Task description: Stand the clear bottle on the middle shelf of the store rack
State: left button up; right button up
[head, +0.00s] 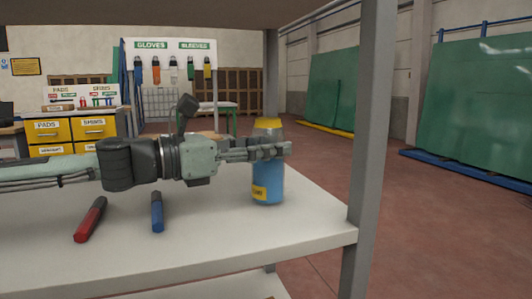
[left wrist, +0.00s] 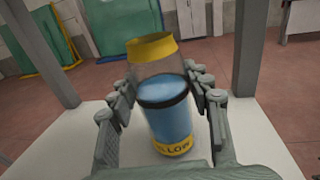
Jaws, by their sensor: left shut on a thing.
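The clear bottle (head: 268,182) has a blue lower part, a yellow top band and a yellow label near its base. It is upright at the right end of a pale shelf (head: 200,255) of the rack. My left gripper (head: 276,149) reaches in from the left and is shut around the bottle's upper half. In the left wrist view the bottle (left wrist: 165,120) sits between the fingers (left wrist: 163,90), tilted slightly in the picture. I cannot tell whether its base touches the shelf. My right gripper is not in view.
A red-handled tool (head: 91,220) and a blue-handled tool (head: 157,211) lie on the shelf below my left arm. A grey rack post (head: 367,140) stands right of the bottle. Another shelf board (head: 180,12) crosses overhead. The shelf's front is clear.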

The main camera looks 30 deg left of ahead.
pick_arm(q)
jog(key=o, duration=1.4)
jog(key=shift+c, duration=0.2)
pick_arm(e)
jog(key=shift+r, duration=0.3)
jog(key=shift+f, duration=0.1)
